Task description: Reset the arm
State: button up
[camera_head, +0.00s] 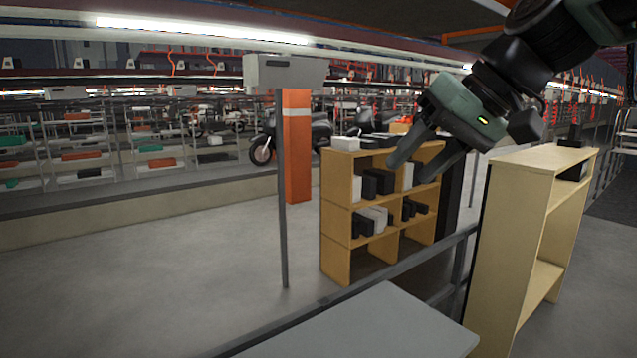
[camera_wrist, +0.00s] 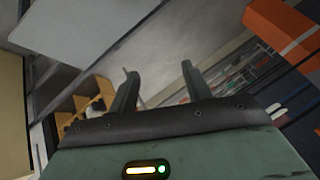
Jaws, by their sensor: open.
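My gripper (camera_head: 418,162) hangs from my arm at the upper right of the head view. Its two dark fingers point down and to the left and stand apart with nothing between them. In the head view it overlaps the wooden shelf unit behind it. In the wrist view the two fingers of my gripper (camera_wrist: 160,88) are also apart and empty, with floor and blurred background beyond them.
A wooden shelf (camera_head: 337,233) holds black and white boxes. A taller, mostly empty wooden shelf (camera_head: 510,215) stands at right. A grey tabletop (camera_head: 365,325) lies at the bottom, beside a dark railing (camera_head: 325,306). An orange pillar (camera_head: 297,150) and a sign post (camera_head: 282,200) stand left of centre.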

jog(key=s+f+n+g+h+b, duration=0.2)
jog(key=s+f+h, duration=0.1)
jog(key=s+f, duration=0.8)
jog(key=s+f+n+g+h+b, duration=0.1)
jog(key=s+f+n+g+h, duration=0.1)
jog(key=s+f, duration=0.9)
notch_tip(320, 180, down, 8)
jog(key=shift+s+d+r+h+b, duration=0.2)
jog(key=shift+d+h+b, duration=0.1)
jog(key=shift+h+b, duration=0.15)
jog(key=shift+r, duration=0.1)
